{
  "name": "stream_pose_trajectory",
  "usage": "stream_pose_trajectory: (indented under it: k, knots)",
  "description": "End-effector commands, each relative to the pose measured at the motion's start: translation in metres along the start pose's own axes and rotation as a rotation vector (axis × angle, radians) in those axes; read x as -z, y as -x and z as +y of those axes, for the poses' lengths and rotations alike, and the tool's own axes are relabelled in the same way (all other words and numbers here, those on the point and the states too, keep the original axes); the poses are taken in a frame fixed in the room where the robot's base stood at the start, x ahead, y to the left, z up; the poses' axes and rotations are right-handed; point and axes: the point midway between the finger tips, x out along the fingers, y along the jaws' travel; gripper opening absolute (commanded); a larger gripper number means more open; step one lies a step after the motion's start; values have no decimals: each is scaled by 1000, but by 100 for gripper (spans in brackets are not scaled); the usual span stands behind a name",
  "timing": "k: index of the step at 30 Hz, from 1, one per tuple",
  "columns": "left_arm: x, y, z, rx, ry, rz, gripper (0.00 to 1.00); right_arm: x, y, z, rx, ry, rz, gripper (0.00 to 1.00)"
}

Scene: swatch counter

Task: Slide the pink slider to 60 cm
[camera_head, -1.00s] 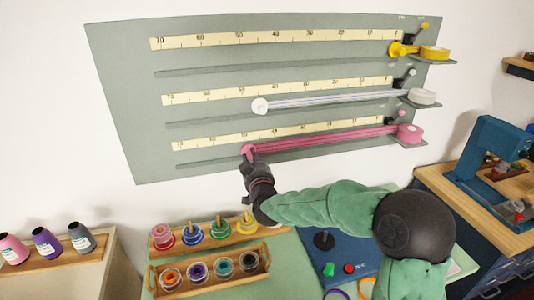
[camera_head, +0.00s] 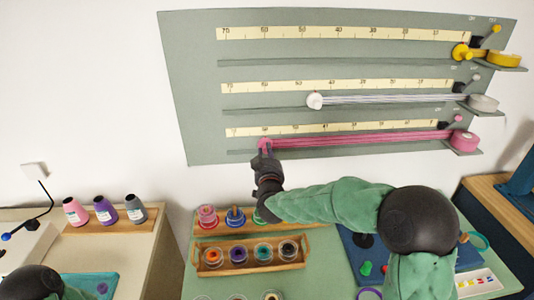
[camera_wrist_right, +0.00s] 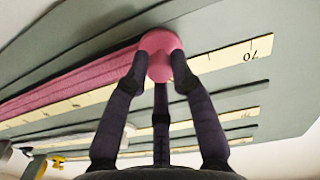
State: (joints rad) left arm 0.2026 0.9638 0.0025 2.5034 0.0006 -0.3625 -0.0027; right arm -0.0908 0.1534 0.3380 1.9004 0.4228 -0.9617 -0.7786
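The pink slider (camera_head: 264,143) sits on the lowest rail of the grey board (camera_head: 190,100), with pink strands running right to the pink spool (camera_head: 464,141). It stands near the second large mark of its cream scale (camera_head: 345,129), right of the 70; the figure there is too small to read surely. My right gripper (camera_head: 265,153) is at the slider from below. In the right wrist view its fingers close on both sides of the pink slider (camera_wrist_right: 158,55). Of my left arm only a part shows at the lower left; its gripper is out of view.
Above are a white slider (camera_head: 314,100) and a yellow slider (camera_head: 460,52) on their own rails. The pink rail left of the slider is clear.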

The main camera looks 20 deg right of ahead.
Motion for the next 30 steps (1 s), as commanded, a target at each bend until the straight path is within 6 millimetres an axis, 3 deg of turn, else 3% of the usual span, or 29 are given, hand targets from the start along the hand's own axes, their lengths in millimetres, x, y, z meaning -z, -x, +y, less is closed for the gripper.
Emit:
stream_pose_trajectory:
  k: [1,2,16,30]
  knots:
    - [0,0,0,0,0,0,47,1,0,1,-1,-1,2,41]
    - [0,0,0,0,0,0,47,1,0,1,-1,-1,2,48]
    - [0,0,0,0,0,0,47,1,9,0,0,-1,2,48]
    - [0,0,0,0,0,0,47,1,92,0,1,0,3,48]
